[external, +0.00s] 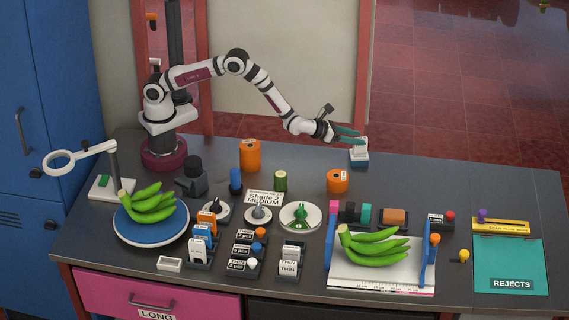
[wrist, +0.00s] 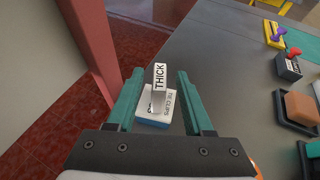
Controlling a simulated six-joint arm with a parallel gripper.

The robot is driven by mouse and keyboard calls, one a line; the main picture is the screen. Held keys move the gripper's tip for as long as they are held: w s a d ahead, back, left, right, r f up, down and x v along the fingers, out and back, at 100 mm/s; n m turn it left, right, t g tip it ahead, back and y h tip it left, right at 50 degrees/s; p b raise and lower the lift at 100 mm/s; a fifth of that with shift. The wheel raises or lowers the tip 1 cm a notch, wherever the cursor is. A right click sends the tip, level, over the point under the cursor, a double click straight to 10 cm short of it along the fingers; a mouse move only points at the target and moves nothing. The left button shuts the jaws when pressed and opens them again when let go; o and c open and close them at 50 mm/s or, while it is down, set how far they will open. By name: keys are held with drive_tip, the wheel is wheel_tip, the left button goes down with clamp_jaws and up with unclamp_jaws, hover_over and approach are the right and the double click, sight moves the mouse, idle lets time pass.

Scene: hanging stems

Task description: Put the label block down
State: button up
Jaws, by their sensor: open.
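The label block (wrist: 159,78), white and marked THICK, stands on end on a white block with a blue base (wrist: 153,104) in the wrist view. In the external view the pair shows as a small white stack with a blue foot (external: 359,155) near the table's back edge. My gripper (external: 351,135) is at the top of this stack. In the wrist view its teal fingers (wrist: 159,82) are open, one on each side of the label block, with visible gaps. The lower part of the base's printed text is only partly readable.
An orange pot (external: 338,181) stands to the front left of the stack. A dark holder with coloured blocks (external: 350,212), a measuring stand with green bananas (external: 375,247) and a teal rejects mat (external: 510,262) lie nearer the front. The table right of the stack is clear.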

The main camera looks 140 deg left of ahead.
drive_tip(key=s+d+r+n+g+y, duration=0.1)
drive_tip(key=s+d+r+n+g, duration=0.1)
drive_tip(key=s+d+r+n, duration=0.5)
drive_tip(key=s+d+r+n+g, duration=0.2)
drive_tip(key=s+d+r, duration=0.2)
drive_tip(key=d+r, duration=0.65)
drive_tip(key=s+d+f+n+h, duration=0.1)
drive_tip(key=s+d+h, duration=0.3)
drive_tip(key=d, duration=0.6)
drive_tip(key=s+d+f+n+h, duration=0.1)
drive_tip(key=s+d+n+h, duration=0.2)
drive_tip(key=s+d, duration=0.4)
drive_tip(key=s+d+f+n+g+h, duration=0.1)
drive_tip(key=s+d+n+h, duration=0.3)
drive_tip(key=d, duration=0.9)
drive_tip(key=shift+s+d+f+h, duration=0.15)
drive_tip(key=shift+s+f+h, duration=0.15)
drive_tip(key=shift+s, duration=0.75)
